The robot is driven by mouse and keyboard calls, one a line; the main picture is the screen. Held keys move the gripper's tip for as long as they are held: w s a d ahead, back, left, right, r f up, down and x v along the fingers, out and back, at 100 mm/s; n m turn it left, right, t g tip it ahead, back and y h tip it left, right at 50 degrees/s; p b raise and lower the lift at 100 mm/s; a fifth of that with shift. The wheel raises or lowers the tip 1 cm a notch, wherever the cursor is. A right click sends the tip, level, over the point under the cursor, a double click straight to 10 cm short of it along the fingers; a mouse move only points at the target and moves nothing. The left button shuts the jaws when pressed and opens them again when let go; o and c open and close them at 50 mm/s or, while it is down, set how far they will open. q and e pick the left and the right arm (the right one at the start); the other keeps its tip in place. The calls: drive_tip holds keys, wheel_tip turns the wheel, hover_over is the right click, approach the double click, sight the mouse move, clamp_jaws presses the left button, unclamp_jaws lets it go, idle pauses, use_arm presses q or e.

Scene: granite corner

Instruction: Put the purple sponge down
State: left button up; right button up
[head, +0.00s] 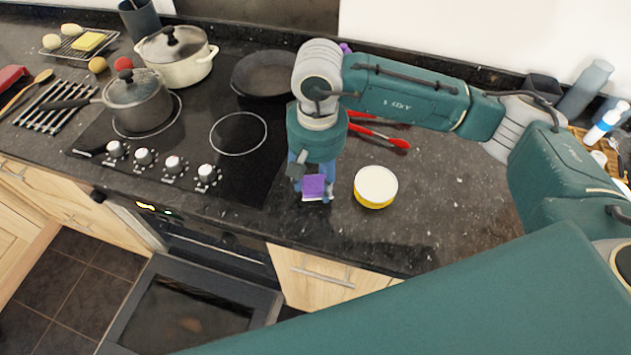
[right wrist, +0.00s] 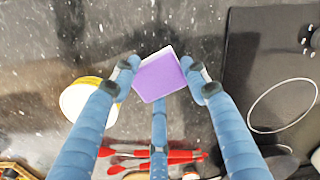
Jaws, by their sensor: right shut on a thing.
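My right gripper (head: 312,196) points down over the dark granite counter (head: 440,215), just right of the hob. It is shut on the purple sponge (head: 314,186), low over the counter near its front edge. My left gripper is not in view.
A yellow-and-white tub (head: 376,187) stands just right of the sponge. Red-handled tongs (head: 380,137) lie behind. The black hob (head: 240,165) with a lidded grey pot (head: 138,105) and cream pot (head: 178,62) is left. Bare counter lies right of the tub. An open oven door (head: 185,315) is below.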

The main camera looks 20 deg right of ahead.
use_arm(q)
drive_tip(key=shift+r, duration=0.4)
use_arm(e)
wheel_tip(320, 180, down, 3)
drive_tip(key=shift+w+r, duration=0.1)
drive_tip(key=shift+r, duration=0.1)
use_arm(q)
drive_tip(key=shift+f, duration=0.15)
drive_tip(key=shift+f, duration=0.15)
use_arm(e)
drive_tip(key=shift+f, duration=0.15)
drive_tip(key=o, duration=1.1)
